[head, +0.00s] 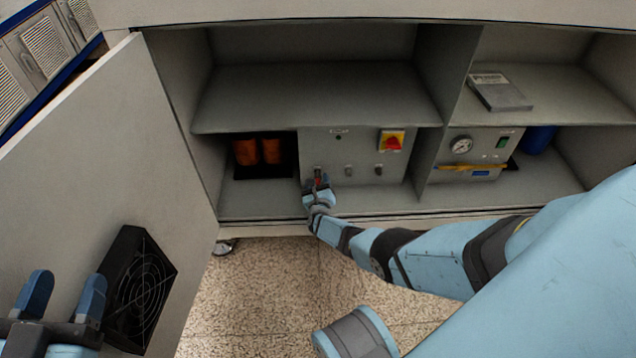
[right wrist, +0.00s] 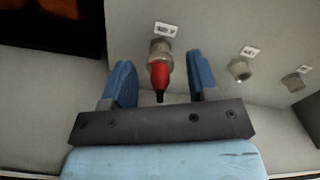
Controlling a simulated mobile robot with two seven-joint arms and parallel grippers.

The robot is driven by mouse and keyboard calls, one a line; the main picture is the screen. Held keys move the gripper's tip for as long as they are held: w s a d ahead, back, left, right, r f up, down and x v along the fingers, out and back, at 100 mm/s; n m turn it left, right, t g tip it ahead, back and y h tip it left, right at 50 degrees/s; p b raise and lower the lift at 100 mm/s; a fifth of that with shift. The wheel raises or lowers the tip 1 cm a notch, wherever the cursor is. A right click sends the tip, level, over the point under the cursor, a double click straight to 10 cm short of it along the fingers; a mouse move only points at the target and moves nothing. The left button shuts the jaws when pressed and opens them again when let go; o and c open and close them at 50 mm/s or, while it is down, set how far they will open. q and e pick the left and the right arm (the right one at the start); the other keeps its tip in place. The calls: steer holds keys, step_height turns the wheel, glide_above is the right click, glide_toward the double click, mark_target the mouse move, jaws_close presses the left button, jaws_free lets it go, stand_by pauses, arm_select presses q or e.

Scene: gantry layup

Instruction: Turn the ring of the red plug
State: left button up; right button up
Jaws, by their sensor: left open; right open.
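The red plug (right wrist: 159,76) sits in a grey ring-shaped socket (right wrist: 160,48) on the panel, under a small white label. In the head view the plug (head: 318,174) is small at the lower left of the grey control box (head: 350,145). My right gripper (right wrist: 160,85) is open, with one blue finger on each side of the red plug and a gap visible on both sides. It also shows in the head view (head: 318,185) in front of the box. My left gripper (head: 62,292) is open and empty by the cabinet door at lower left.
Two more grey sockets (right wrist: 239,70) are to the right of the plug. A red and yellow switch (head: 392,141) is above them. Orange coils (head: 258,151) stand left of the box. The open door (head: 110,150) with a black fan (head: 138,285) fills the left. A gauge unit (head: 470,150) is at right.

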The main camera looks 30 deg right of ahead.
steer(key=shift+r, duration=0.25)
step_height(320, 180, up, 9)
steer(key=p, duration=0.8)
arm_select(q)
steer(key=s+d+r+n+t+y+p, duration=0.1)
steer(key=s+r+n+p, duration=0.2)
steer(key=r+n+p, duration=0.45)
arm_select(e)
step_height(320, 180, up, 7)
steer(key=shift+f+b, duration=0.1)
steer(key=shift+b, duration=0.65)
arm_select(q)
steer(key=f+p, duration=0.1)
steer(key=a+f+m+g+y, duration=0.1)
steer(key=f+m+y+p, duration=0.1)
steer(key=shift+a+f+g+p, duration=0.35)
steer(key=shift+a+f+g, duration=0.05)
arm_select(e)
step_height(320, 180, up, 4)
steer(key=shift+f, duration=0.15)
